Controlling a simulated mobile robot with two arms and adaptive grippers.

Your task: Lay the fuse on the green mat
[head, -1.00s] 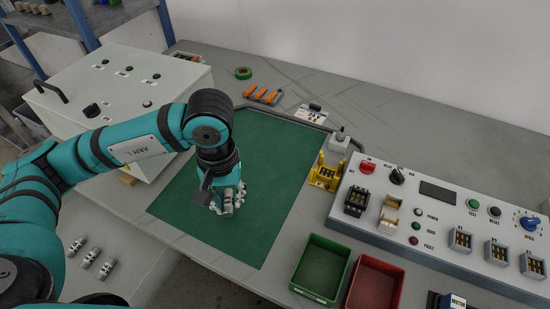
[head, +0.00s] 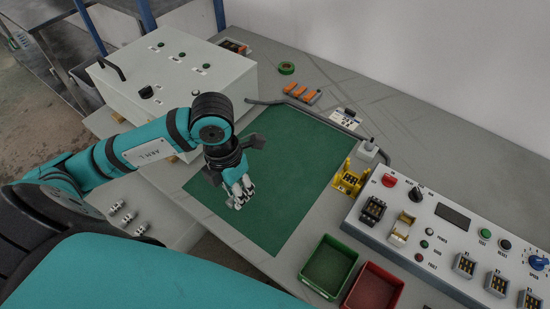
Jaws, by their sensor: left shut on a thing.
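The green mat (head: 285,150) lies flat on the grey bench in the middle of the head view. My left gripper (head: 239,200) points down over the mat's left front part and is shut on a small fuse, mostly hidden by the fingers. I cannot tell whether the fuse touches the mat. Several more grey-white fuses lie in a row at the lower left, the middle one (head: 129,218) between two others. My right gripper is not in view.
A white cabinet (head: 180,80) stands at the back left. A control panel (head: 450,230) is on the right, with a yellow holder (head: 349,179) beside it. A green bin (head: 328,266) and a red bin (head: 373,288) stand in front. The mat's back and right parts are clear.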

